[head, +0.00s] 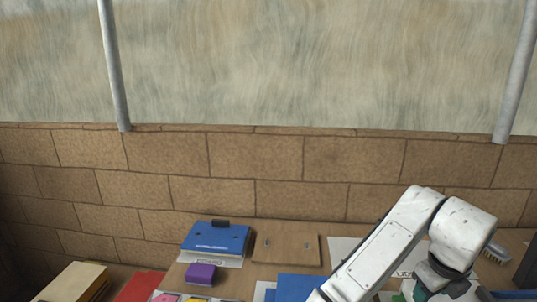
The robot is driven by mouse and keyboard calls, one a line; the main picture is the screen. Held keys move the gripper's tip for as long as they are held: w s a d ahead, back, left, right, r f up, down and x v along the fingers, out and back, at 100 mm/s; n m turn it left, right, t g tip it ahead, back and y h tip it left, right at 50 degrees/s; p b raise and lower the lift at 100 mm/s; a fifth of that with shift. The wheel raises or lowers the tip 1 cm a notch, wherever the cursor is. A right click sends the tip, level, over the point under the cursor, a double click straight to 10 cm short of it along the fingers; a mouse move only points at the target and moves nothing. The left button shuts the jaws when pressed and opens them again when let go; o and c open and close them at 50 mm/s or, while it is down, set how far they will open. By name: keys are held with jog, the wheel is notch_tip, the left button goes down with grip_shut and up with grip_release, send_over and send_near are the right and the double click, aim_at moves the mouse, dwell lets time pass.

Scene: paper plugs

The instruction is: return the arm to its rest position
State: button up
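My white arm rises from the bottom edge at the right of the head view, bends at an elbow near the wall and turns back down. Its lower end leaves the frame at the bottom right. My gripper is not visible, so its fingers and anything in them are hidden.
The worktop holds a blue folder-like item (215,238), a wooden board (286,249), a purple block (200,274) and a blue sheet (296,288). A white sheet (343,248) lies behind my arm. A cream box (75,282) is lower left. A brick wall (250,160) stands behind.

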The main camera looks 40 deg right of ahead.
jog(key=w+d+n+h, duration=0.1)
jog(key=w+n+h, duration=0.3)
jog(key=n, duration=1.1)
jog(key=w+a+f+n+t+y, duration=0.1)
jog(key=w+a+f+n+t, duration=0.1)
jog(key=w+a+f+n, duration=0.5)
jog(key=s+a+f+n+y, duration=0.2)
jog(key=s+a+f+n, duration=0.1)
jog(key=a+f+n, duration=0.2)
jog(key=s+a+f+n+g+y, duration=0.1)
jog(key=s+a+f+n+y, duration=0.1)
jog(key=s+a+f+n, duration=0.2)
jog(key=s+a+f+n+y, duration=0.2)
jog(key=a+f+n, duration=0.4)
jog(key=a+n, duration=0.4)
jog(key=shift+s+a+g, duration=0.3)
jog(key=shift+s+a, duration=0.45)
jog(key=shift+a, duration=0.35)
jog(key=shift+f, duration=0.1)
